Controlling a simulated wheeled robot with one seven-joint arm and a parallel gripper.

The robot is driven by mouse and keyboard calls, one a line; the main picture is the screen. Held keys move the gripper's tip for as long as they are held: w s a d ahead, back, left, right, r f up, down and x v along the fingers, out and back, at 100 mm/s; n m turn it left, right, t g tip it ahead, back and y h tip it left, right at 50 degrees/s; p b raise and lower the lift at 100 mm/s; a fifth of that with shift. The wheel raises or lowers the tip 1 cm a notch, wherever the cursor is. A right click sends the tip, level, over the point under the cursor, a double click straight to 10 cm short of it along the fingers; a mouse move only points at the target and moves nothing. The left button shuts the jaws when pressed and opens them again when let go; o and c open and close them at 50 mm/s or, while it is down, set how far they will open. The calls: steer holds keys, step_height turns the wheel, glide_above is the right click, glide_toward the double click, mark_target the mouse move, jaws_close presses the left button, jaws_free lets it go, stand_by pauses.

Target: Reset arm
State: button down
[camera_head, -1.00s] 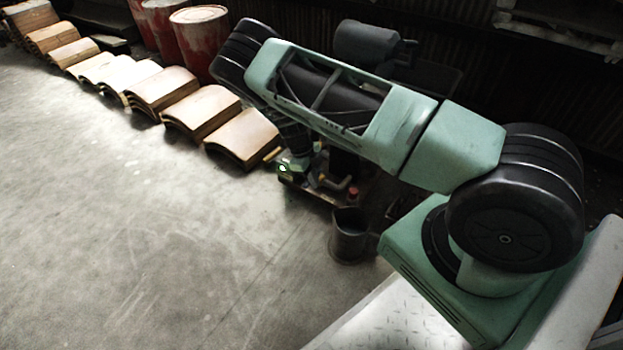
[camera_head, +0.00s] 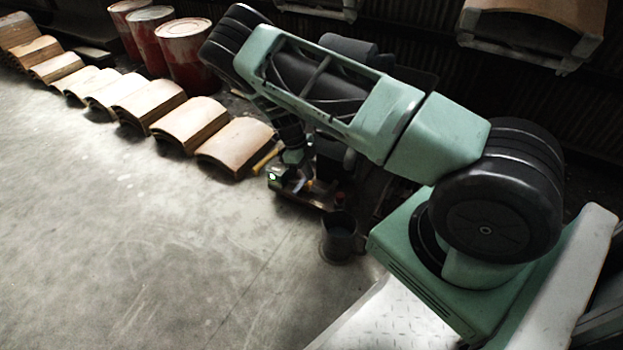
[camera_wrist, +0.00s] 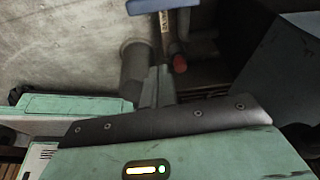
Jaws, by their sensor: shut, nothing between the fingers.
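My green and black arm (camera_head: 330,90) reaches across the head view from the right, bends at its far upper-left joint and comes down toward the floor. In the wrist view my gripper (camera_wrist: 157,85) shows its thin fingers together, shut and empty, beyond a dark plate on the green body. In the head view the gripper end is small and dark, low beside the clutter, and its fingers cannot be made out.
A dark bucket (camera_head: 338,237) stands on the floor near my base. Stacks of curved wooden panels (camera_head: 234,142) line the floor at left. Red drums (camera_head: 187,55) stand behind them. A rack (camera_head: 530,40) holds a panel at upper right.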

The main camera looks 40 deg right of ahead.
steer(key=s+a+r+n+y+p, duration=0.1)
steer(key=s+a+r+n+y, duration=0.15)
steer(key=a+r+n, duration=0.75)
steer(key=s+a+r+n+y+p, duration=0.15)
steer(key=s+a+r+n, duration=0.35)
steer(key=a+r, duration=0.85)
steer(key=s+a+r+n+t+h+p, duration=0.1)
steer(key=s+a+r+n+t, duration=0.15)
steer(key=s+r+n, duration=0.8)
steer(key=s+a+r+n+t+h+p, duration=0.15)
steer(key=s+a+r+n, duration=0.25)
steer(key=s+r+n, duration=0.55)
step_height(320, 180, up, 35)
steer(key=s+n+p, duration=0.1)
steer(key=n+p, duration=0.2)
steer(key=p, duration=3.5)
steer(key=shift+s+d+g+y, duration=0.15)
steer(key=shift+d+g+y, duration=0.1)
steer(key=shift+g+y, duration=0.1)
